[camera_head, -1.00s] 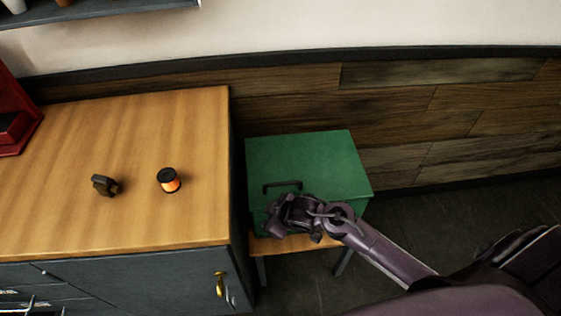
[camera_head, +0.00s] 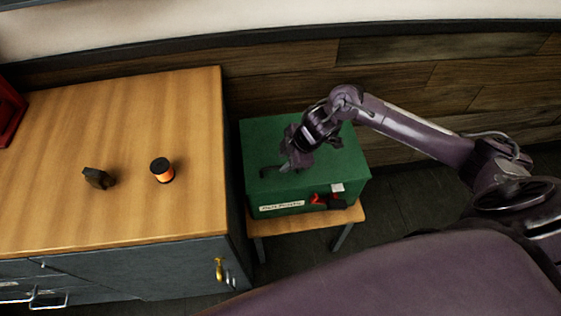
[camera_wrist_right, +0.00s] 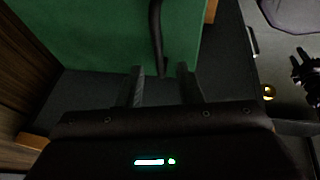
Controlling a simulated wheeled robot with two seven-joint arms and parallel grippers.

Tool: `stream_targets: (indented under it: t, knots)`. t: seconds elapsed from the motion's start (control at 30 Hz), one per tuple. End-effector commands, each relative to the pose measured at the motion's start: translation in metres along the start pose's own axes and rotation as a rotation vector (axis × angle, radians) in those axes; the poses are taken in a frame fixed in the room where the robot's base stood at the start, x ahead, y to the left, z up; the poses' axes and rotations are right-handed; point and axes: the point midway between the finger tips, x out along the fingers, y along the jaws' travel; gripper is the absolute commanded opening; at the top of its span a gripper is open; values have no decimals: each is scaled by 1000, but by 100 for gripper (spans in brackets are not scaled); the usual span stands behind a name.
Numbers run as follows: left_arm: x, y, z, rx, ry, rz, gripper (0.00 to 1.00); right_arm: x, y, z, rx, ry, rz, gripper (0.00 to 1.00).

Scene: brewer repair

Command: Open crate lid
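The green crate (camera_head: 257,190) stands on a small wooden stool, its lid (camera_head: 262,135) down. My right gripper (camera_head: 288,164) is over the lid, beside the handle. In the right wrist view its two fingers (camera_wrist_right: 160,84) stand apart, with nothing between them; the handle's end lies just ahead of the gap. I cannot tell whether it touches the handle. The crate's front carries a white label and a red latch-like part (camera_head: 317,199).
A wooden-topped cabinet (camera_head: 120,215) stands left of the crate, with an orange-black spool (camera_head: 162,170) and a small dark part (camera_head: 98,178) on it. A plank wall (camera_head: 420,85) rises behind. The stool (camera_head: 280,238) shows its front edge. A dark jagged shape at the right wrist view's edge is unclear.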

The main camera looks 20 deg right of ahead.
Motion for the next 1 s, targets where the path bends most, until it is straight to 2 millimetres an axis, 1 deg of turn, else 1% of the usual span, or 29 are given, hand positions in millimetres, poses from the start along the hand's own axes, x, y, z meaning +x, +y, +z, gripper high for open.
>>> stream_targets:
  t: [0.03, 0.1, 0.2, 0.33, 0.53, 0.57, 0.8, 1.0]
  knots:
    - [0, 0, 2, 0, -3, 0, 36, 8, 0, -1, 1, 1, -1, 33]
    - [0, 0, 3, 0, -5, 0, 36, 17, 0, -1, 1, 1, 0, 33]
    - [0, 0, 3, 0, -5, 0, 36, 26, 0, 0, 1, 0, 1, 33]
    - [0, 0, 3, 0, -5, 0, 36, 32, 1, -1, -1, 0, 3, 33]
    - [0, 0, 3, 0, -5, 0, 36, 32, 1, 0, -1, 0, 3, 33]
    - [0, 0, 3, 0, -5, 0, 36, 32, 1, 0, -1, 0, 3, 31]
    - [0, 0, 3, 0, -5, 0, 36, 32, 0, 0, -1, 0, 3, 0]
    - [0, 0, 3, 0, -4, 0, 36, 32, 0, 0, -1, 0, 3, 0]
